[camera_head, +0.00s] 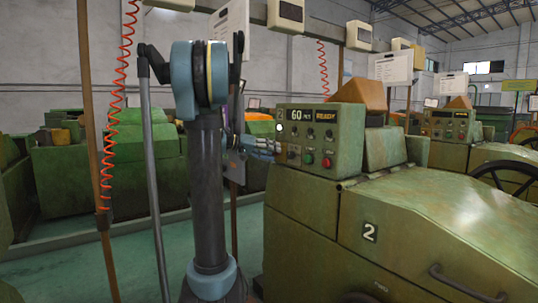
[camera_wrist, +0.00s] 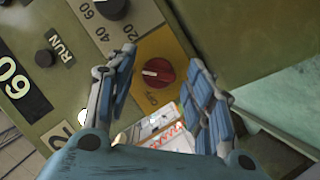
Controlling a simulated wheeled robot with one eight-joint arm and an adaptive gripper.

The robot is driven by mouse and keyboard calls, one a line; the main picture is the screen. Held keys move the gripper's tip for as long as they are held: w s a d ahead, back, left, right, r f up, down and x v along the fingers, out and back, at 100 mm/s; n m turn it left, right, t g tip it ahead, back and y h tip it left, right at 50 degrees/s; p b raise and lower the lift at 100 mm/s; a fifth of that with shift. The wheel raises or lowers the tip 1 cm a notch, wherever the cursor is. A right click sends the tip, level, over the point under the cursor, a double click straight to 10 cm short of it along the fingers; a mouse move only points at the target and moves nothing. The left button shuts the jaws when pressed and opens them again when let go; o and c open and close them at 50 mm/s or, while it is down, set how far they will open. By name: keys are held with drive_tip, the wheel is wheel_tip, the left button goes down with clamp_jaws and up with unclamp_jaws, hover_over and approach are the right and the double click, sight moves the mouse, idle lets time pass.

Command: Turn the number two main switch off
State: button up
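The main switch (camera_wrist: 158,72) is a red rotary knob on a yellow plate in the wrist view, with a pale mark on its left side. My gripper (camera_wrist: 162,62) is open, with one blue finger on each side of the knob in the picture. I cannot tell whether the fingers touch it. In the head view my gripper (camera_head: 272,146) is at the left edge of the green control panel (camera_head: 318,145) of machine 2. The red knob is not clearly visible there; my gripper may hide it.
The panel shows a lit "60" display (camera_head: 299,114), a READY display (camera_head: 325,115), a green button (camera_head: 309,158) and a red button (camera_head: 326,163). A brown post (camera_head: 97,150) and a coiled red hose stand left.

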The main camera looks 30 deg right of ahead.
drive_tip(key=c, duration=0.8)
drive_tip(key=shift+n, duration=0.3)
drive_tip(key=n+g+h, duration=0.1)
drive_tip(key=n, duration=0.3)
drive_tip(key=n+g+h, duration=0.1)
drive_tip(key=n, duration=0.1)
drive_tip(key=shift+w+f+n+g+h, duration=0.1)
drive_tip(key=shift+f+n+g+h, duration=0.2)
drive_tip(key=shift+f, duration=0.05)
drive_tip(key=n+h, duration=0.1)
drive_tip(key=n, duration=0.3)
drive_tip(key=shift+f+h, duration=0.15)
drive_tip(key=shift+h, duration=0.25)
drive_tip(key=shift+f+n+t+h, duration=0.1)
drive_tip(key=shift+n+t+h, duration=0.3)
drive_tip(key=shift+n, duration=1.05)
drive_tip(key=shift+n+t+h, duration=0.2)
drive_tip(key=shift+n+h, duration=0.3)
drive_tip(key=shift+n, duration=0.95)
drive_tip(key=o, duration=1.1)
drive_tip(key=shift+c, duration=0.2)
